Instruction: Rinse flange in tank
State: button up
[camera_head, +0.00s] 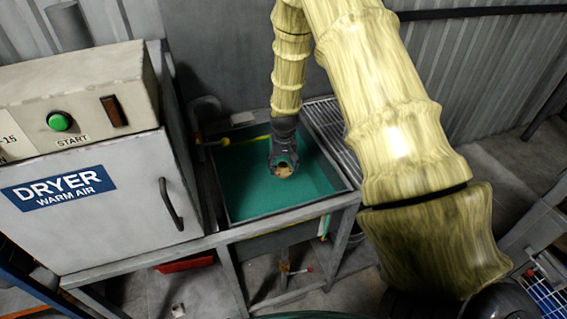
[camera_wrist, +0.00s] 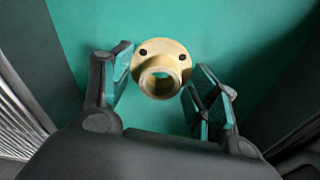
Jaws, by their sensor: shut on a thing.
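The flange (camera_wrist: 164,48) is a tan, brass-coloured ring with a central hub and small bolt holes. My gripper (camera_wrist: 161,82) is shut on it, with teal-padded fingers on either side. In the head view the flange (camera_head: 283,171) shows below my gripper (camera_head: 283,162), over the tank. The tank (camera_head: 232,212) is an open rectangular basin with a teal-green interior. I cannot tell whether the flange touches the liquid or hangs just above it.
A grey dryer (camera_head: 100,225) with a door handle and green start button (camera_head: 60,121) stands left of the tank. A ribbed drainboard (camera_head: 333,135) lies to its right. A yellow pipe or rod (camera_head: 222,141) crosses the tank's back edge.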

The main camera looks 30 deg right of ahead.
jog(key=shift+w+f, duration=0.1)
jog(key=shift+f, duration=0.6)
jog(key=shift+f+b, duration=0.75)
jog(key=shift+f, duration=0.15)
jog(key=shift+f+b, duration=3.7)
jog(key=shift+f, duration=3.55)
jog(key=shift+f, duration=0.2)
jog(key=shift+f+b, duration=0.45)
jog(key=shift+f, duration=0.25)
jog(key=shift+r, duration=0.15)
jog(key=shift+r+p, duration=0.6)
jog(key=shift+r, duration=0.15)
